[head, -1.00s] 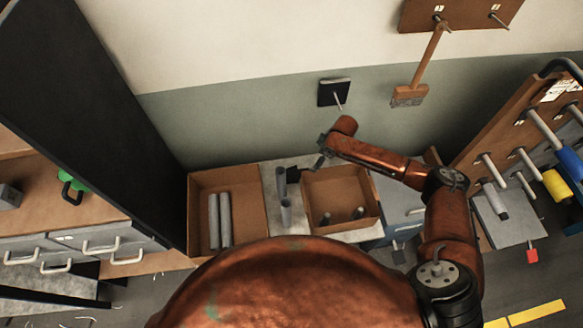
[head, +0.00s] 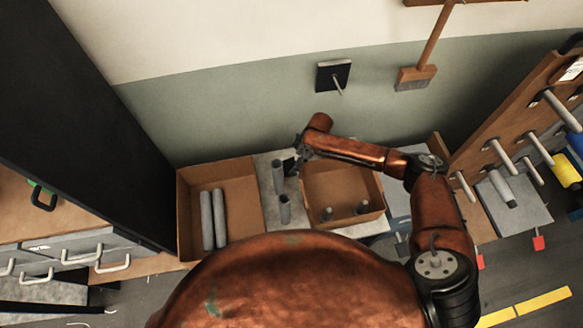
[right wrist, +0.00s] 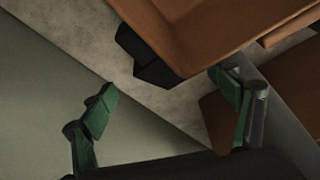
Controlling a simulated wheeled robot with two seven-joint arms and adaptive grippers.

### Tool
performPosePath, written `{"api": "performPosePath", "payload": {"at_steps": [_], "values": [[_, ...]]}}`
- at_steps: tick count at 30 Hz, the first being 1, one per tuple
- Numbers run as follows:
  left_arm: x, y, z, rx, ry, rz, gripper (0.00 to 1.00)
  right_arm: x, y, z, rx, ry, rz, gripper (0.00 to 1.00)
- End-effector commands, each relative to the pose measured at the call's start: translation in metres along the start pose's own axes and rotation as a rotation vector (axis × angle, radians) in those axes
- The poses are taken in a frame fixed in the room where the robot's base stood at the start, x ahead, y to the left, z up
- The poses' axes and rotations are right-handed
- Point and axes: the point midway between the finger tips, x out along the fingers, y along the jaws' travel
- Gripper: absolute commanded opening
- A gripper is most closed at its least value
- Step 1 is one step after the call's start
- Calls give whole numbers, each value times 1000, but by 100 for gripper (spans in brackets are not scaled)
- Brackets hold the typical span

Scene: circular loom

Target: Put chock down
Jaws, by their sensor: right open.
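A black wedge-shaped block, which looks like the chock (right wrist: 148,58), lies on the grey bench top (right wrist: 92,32) against the outside of a brown box in the right wrist view. In the head view the chock (head: 290,167) is a small dark shape between the upright grey tubes and the box, partly hidden. My right gripper (head: 298,158) is over the bench beside it. In the right wrist view the green fingers of my right gripper (right wrist: 164,95) are wide apart, with nothing between their tips. My left gripper is not in view.
Two upright grey tubes (head: 279,178) stand close by on the bench. The right brown box (head: 374,192) holds short pegs. The left brown box (head: 187,180) holds two long grey rolls. A wall lies behind, and a pegboard rack (head: 520,125) stands at the right.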

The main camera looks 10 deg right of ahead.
Motion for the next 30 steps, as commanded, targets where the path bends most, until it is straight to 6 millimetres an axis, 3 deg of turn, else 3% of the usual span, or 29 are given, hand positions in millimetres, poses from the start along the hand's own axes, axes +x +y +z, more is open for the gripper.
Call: {"api": "performPosePath", "payload": {"at_steps": [12,21,30], "values": [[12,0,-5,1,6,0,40,53,0,-2,3,0,1,81],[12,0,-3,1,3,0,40,56,0,-2,2,0,1,81],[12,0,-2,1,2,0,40,56,0,-2,2,-1,1,61]]}}
